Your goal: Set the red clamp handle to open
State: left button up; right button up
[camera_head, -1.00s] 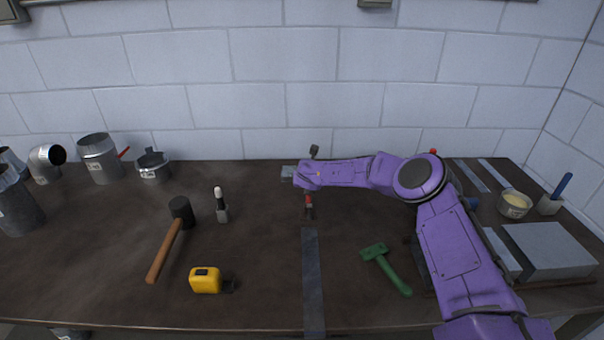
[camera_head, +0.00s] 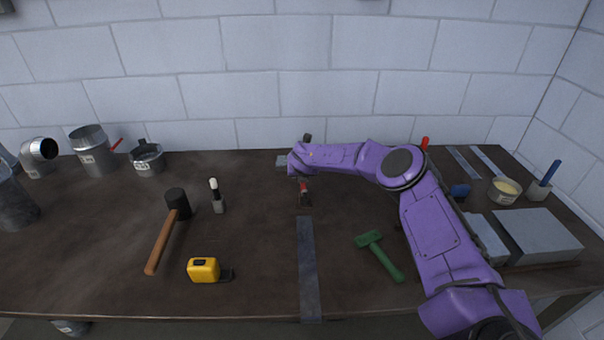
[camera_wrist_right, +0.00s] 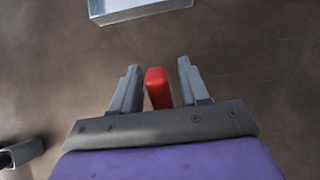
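The red clamp handle (camera_wrist_right: 158,88) stands between the two fingers of my right gripper (camera_wrist_right: 158,72) in the right wrist view. Both fingers are spread, with a visible gap on each side of the handle. In the head view a small red handle (camera_head: 304,186) shows just below the end of my purple right arm, over a dark metal part. The arm hides much of the area behind it, and the clamp's body is hard to make out. My left gripper is not in view.
A metal strip (camera_head: 309,268) lies in front of the handle. A metal block (camera_wrist_right: 137,9) lies ahead in the wrist view.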

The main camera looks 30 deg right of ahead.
aim_at(303, 187)
jog(key=b+v, duration=0.3)
jog(key=v, duration=0.6)
jog(key=shift+s+a+r, duration=0.1)
jog(key=shift+s+r, duration=0.1)
jog(key=shift+r, duration=0.1)
jog(key=shift+s+a+r, duration=0.15)
jog(key=shift+s+r, duration=0.05)
jog(key=shift+r, duration=0.15)
